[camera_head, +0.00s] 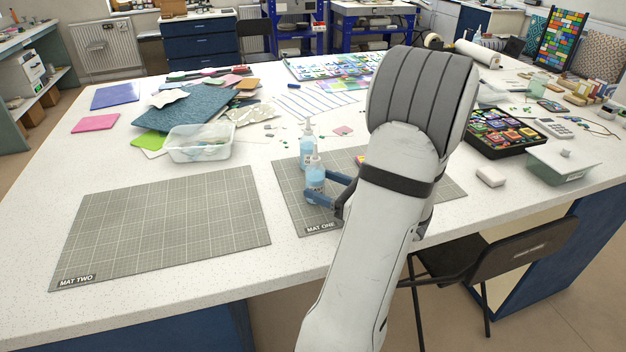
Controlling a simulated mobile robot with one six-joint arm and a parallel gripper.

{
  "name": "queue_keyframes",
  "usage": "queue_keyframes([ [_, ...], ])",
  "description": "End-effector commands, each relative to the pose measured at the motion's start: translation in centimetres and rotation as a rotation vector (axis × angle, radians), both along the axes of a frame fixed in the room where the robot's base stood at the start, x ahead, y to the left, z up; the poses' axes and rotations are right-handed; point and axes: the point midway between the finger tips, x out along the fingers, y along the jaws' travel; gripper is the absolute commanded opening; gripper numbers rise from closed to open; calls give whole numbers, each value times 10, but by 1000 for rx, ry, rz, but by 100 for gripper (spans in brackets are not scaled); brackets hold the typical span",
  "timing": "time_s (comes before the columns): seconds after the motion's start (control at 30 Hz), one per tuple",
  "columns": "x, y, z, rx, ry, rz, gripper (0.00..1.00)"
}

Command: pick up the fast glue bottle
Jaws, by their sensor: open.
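Two clear bottles with light blue contents stand close together by the mat labelled MAT ONE (290,206). The front bottle (314,172) stands upright on the mat, near its left part. My arm hides much of the mat.
The mat labelled MAT TWO (165,225) is bare. A clear plastic tub (200,148) stands behind it, near coloured glass sheets.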

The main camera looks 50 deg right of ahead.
Motion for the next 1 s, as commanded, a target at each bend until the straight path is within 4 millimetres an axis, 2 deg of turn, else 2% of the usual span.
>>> queue_keyframes([
  [0.3,39,3,3,0,0,-8,67],
  [0.63,43,3,3,0,0,-14,66],
  [1.0,43,3,3,0,0,-15,36],
])
